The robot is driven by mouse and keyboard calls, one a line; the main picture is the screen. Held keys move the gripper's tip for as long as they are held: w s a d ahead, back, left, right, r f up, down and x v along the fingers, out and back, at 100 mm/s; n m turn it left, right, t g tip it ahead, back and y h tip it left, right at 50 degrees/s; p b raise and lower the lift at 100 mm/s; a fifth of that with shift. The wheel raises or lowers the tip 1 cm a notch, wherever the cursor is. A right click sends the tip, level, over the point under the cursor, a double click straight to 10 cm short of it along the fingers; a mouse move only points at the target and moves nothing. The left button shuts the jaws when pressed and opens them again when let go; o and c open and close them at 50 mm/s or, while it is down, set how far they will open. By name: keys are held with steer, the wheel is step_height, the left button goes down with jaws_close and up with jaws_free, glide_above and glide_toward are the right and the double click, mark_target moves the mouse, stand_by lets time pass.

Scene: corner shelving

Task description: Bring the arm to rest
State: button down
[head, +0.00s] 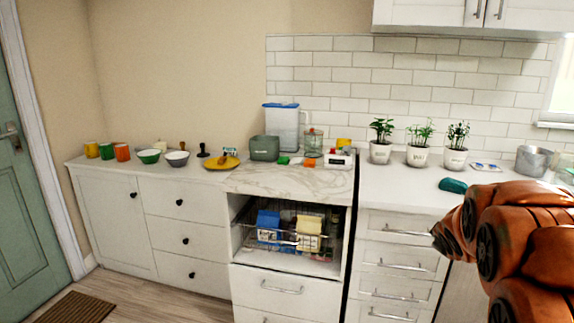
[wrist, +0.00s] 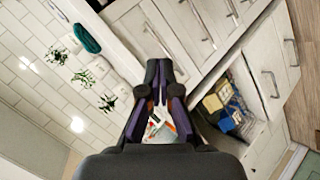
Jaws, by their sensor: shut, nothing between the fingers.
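My arm (head: 525,235) is orange with dark round joints. It reaches in from the right edge of the head view, in front of the right-hand counter and drawers. My gripper (wrist: 159,66) shows in the wrist view, with dark fingers and purplish sides. Its fingertips are together and hold nothing. Small white and orange things show through the gap between the finger links, apart from the fingers. In the head view I cannot make out the gripper's fingers.
The counter (head: 395,187) bears potted plants (head: 420,155), a teal item (head: 453,185) near the arm, and a grey pot (head: 533,160). An open shelf niche (head: 240,245) holds a wire rack with blue and yellow boxes. Bowls and cups stand at left. The floor (head: 165,300) at left is mostly clear.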

steer(key=s+a+r+m+g+y+p, duration=0.1)
steer(key=s+a, duration=0.6)
steer(key=s, duration=0.7)
steer(key=s+a+r+m+g+y+p, duration=0.2)
steer(key=s+a+g+p, duration=0.4)
steer(key=s, duration=0.9)
steer(key=s+a+r+m+g+y+p, duration=0.1)
steer(key=s+a+r+m+g+p, duration=0.2)
steer(key=s+a, duration=0.6)
steer(key=s+m+g+p, duration=0.1)
steer(key=s, duration=0.4)
steer(key=shift+s+a+r+y+p, duration=0.3)
steer(key=shift+s+a+y, duration=0.05)
steer(key=shift+y, duration=0.05)
